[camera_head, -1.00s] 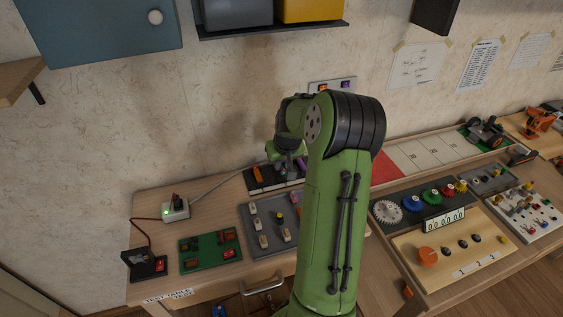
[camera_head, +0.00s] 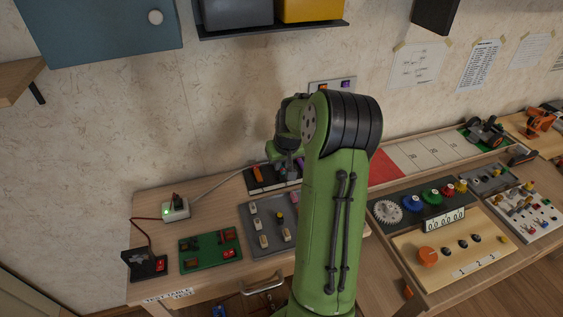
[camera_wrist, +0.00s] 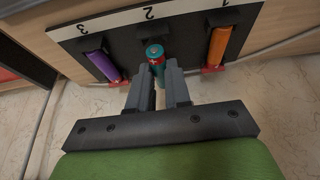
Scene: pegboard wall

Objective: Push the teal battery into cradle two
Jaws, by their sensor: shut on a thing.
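The teal battery (camera_wrist: 155,54) shows in the wrist view with a teal end and a red band. My gripper (camera_wrist: 158,73) is shut on it, with one finger on each side. The battery is at the middle place of the black cradle board (camera_wrist: 122,35), by the upside-down label 2. I cannot tell how deeply it sits in cradle two. In the head view my gripper (camera_head: 289,166) is over the board (camera_head: 266,186) at the back of the table, and my arm hides part of it. The teal battery is not clear there.
A purple battery (camera_wrist: 102,65) lies in cradle three and an orange battery (camera_wrist: 217,46) in cradle one, either side of my gripper. In the head view a grey panel (camera_head: 254,215) with several switches lies in front. A wall plate (camera_head: 331,87) is behind.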

